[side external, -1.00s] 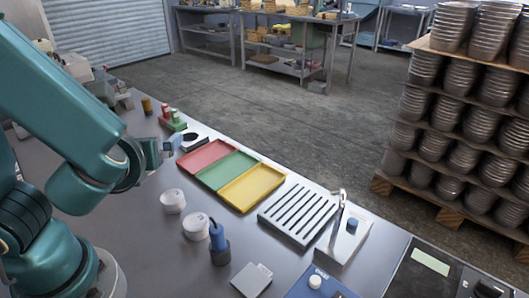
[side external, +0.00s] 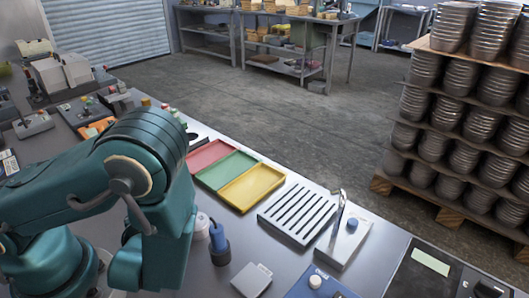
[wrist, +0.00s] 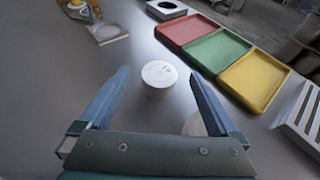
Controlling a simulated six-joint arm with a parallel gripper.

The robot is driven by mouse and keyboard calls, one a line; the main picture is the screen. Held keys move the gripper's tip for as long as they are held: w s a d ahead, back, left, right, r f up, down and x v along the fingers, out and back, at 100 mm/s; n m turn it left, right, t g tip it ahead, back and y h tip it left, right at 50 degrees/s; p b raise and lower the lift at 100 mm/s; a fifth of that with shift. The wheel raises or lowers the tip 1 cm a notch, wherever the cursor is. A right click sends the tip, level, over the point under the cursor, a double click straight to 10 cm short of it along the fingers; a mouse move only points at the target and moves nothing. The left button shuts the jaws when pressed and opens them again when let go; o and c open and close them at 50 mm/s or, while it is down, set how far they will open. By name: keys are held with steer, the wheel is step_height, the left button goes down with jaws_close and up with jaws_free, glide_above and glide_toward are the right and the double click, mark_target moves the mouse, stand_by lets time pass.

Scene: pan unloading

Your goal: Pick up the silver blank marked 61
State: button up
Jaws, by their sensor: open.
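In the wrist view, a pale silver round blank (wrist: 158,78) stands on the grey bench between and beyond my open fingertips. It has dark marks on top, too small to read. A third (wrist: 193,126) is partly hidden beside my right finger. I cannot tell which one is marked 61. My gripper (wrist: 158,73) is open and empty, its fingers on either side of the near blank's line. In the side external view my arm hides the gripper; only one blank (side external: 202,229) shows partly.
Red (side external: 208,156), green (side external: 226,170) and yellow (side external: 252,188) trays lie right of the blanks, with a slotted rack (side external: 297,213) beyond. A square-based item (wrist: 108,33) sits at the wrist view's upper left.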

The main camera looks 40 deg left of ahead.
steer(key=shift+x, duration=2.6)
steer(key=shift+f, duration=0.15)
jaws_close()
